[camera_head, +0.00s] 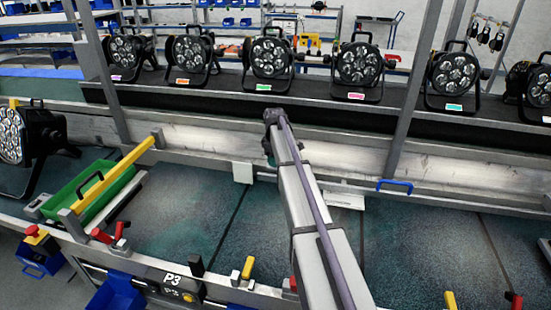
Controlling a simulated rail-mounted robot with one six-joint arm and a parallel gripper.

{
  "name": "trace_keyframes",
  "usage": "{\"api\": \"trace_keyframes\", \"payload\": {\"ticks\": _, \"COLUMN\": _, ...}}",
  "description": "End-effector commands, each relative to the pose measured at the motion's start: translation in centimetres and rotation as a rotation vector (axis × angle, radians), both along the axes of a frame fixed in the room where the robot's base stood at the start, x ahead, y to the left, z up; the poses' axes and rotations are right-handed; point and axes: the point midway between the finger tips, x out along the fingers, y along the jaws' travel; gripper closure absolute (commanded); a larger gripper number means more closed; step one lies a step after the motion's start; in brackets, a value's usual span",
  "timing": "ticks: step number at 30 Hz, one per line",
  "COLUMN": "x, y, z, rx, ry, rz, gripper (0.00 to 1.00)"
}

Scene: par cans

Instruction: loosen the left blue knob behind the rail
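My arm reaches from the bottom right toward the pale rail (450,181) along the back of the bench. My gripper (270,155) is at the far end, small and dark, mostly hidden by the arm's wrist. Its fingers cannot be made out, so open or shut does not show. A blue handle-shaped piece (395,186) sits at the rail's front edge, right of the arm and apart from it. I cannot make out a separate left blue knob behind the rail; the arm and rail may hide it.
Several par cans (269,58) stand on the dark shelf (300,97) behind the rail. Grey posts (410,110) rise there. A green tray (92,193) with a yellow bar is at left, near another par can (22,140). Red and yellow clamps line the front edge. The green bench top (420,235) is mostly clear.

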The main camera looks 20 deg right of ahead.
Motion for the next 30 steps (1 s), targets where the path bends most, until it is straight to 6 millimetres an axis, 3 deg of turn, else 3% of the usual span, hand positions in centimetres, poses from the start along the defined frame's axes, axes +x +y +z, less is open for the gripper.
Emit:
{"api": "trace_keyframes", "payload": {"ticks": 5, "x": 0.0, "y": 0.0, "z": 0.0, "rx": 0.001, "ry": 0.001, "rz": -0.001, "gripper": 0.81}}
{"api": "trace_keyframes", "payload": {"ticks": 6, "x": 0.0, "y": 0.0, "z": 0.0, "rx": 0.001, "ry": 0.001, "rz": -0.001, "gripper": 0.54}}
{"api": "trace_keyframes", "payload": {"ticks": 13, "x": 0.0, "y": 0.0, "z": 0.0, "rx": 0.000, "ry": 0.000, "rz": -0.001, "gripper": 0.32}}
{"api": "trace_keyframes", "payload": {"ticks": 23, "x": 0.0, "y": 0.0, "z": 0.7, "rx": 0.000, "ry": 0.000, "rz": -0.001, "gripper": 0.31}}
{"api": "trace_keyframes", "payload": {"ticks": 30, "x": -0.2, "y": 0.2, "z": 5.9, "rx": 0.000, "ry": 0.000, "rz": -0.001, "gripper": 0.31}}
